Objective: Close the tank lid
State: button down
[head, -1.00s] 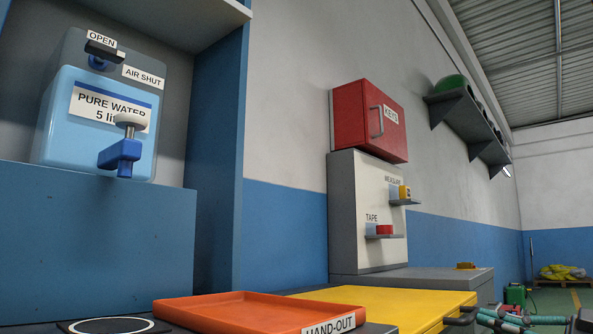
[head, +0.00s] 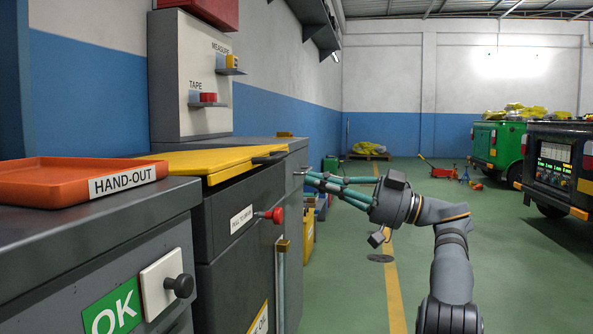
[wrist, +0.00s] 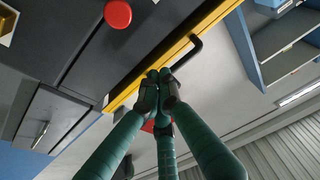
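The yellow tank lid (head: 205,160) lies nearly flat over the dark grey tank (head: 235,215) in the head view. A dark strip shows under its front edge; I cannot tell if it is fully seated. Its black handle (head: 268,158) sticks out at the front right. In the wrist view the lid's yellow edge (wrist: 140,82) and the black bar handle (wrist: 187,54) are close to the fingertips. My gripper (head: 299,174) has its green fingers drawn together beside the handle. In the wrist view the fingertips (wrist: 158,88) meet; contact with the handle is unclear.
An orange hand-out tray (head: 70,182) stands on the counter left of the lid. A red knob (head: 275,215) juts from the tank front; it shows in the wrist view (wrist: 118,14). The green floor (head: 345,260) is open to the right, with vehicles (head: 560,165) beyond.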

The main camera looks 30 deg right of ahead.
jog(key=w+a+r+n+g+y+p, duration=0.15)
jog(key=a+r+p, duration=0.35)
jog(key=r+p, duration=0.85)
jog(key=w+a+r+g+y+p, duration=0.15)
jog(key=a+r+p, duration=0.25)
jog(key=r+p, duration=1)
jog(key=w+a+r+n+g+y+p, duration=0.1)
jog(key=w+a+r+g+p, duration=0.3)
jog(key=r+p, duration=0.95)
jog(key=w+a+r+m+g+h+p, duration=0.15)
jog(key=a+r+p, duration=0.4)
jog(key=p, duration=0.85)
jog(key=w+a+r+h+p, duration=0.2)
jog(key=w+a+r+p, duration=0.3)
jog(key=p, duration=0.8)
jog(key=g+h+p, duration=0.5)
jog(key=g+h, duration=0.1)
jog(key=h, duration=0.9)
send_near(283, 153)
jog(key=shift+m+t+y, duration=0.25)
jog(key=shift+m, duration=0.15)
notch_tip(283, 153, down, 7)
jog(key=shift+w+a+r+p, duration=0.15)
jog(key=shift+a+p, duration=0.05)
jog(key=shift+p, duration=0.5)
